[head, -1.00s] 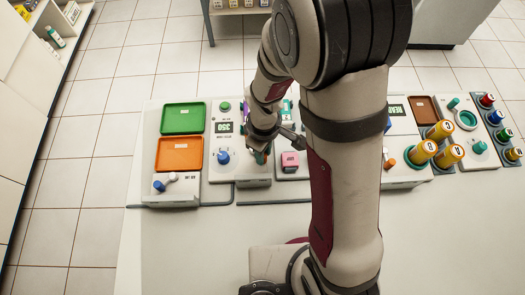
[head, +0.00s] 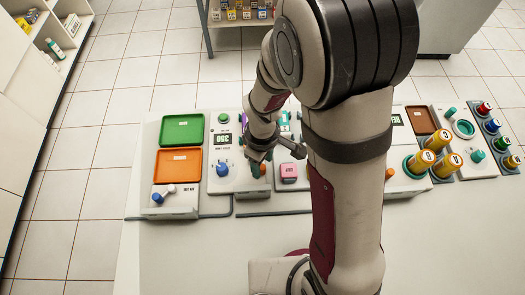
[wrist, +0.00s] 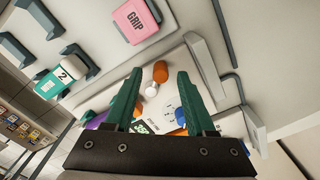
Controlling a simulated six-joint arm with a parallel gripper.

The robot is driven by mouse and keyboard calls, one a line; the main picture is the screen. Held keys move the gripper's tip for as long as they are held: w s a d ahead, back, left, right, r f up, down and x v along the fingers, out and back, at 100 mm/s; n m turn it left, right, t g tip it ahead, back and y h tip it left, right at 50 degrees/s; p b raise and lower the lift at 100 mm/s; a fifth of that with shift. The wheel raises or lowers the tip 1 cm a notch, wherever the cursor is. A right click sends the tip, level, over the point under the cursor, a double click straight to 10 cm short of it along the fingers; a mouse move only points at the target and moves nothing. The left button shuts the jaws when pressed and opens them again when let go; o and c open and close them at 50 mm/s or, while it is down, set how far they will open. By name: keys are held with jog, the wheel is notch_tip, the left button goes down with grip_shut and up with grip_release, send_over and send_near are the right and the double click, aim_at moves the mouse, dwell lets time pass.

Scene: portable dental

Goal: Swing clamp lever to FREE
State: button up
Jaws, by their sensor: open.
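My gripper (head: 258,157) is over the panel with the green display, largely hidden by its own wrist in the head view. In the wrist view its two green fingers (wrist: 160,76) stand apart, with nothing held. An orange handle (wrist: 160,71) with a white round part beside it shows between the fingertips; it may be the clamp lever. I cannot tell whether a finger touches it. An orange part also shows beside the gripper in the head view (head: 263,169). No FREE marking is readable.
A pink GRIP block (wrist: 138,20) is close by. A blue knob (head: 222,169) is left of the gripper. Farther left are an orange tray (head: 179,164), a green tray (head: 183,129) and a blue-tipped lever (head: 159,196). Yellow cylinders (head: 420,160) stand right. The front table is clear.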

aim_at(263, 167)
notch_tip(263, 167, up, 15)
jog(key=s+d+r+m+y, duration=0.1)
jog(key=s+d+m, duration=0.1)
jog(key=s+m, duration=0.5)
jog(key=s+d+m, duration=0.2)
jog(key=s+m, duration=0.6)
jog(key=m, duration=0.1)
jog(key=shift+s+d+r+y, duration=0.3)
jog(key=shift+d+r+y, duration=0.05)
jog(key=shift+r+y, duration=0.05)
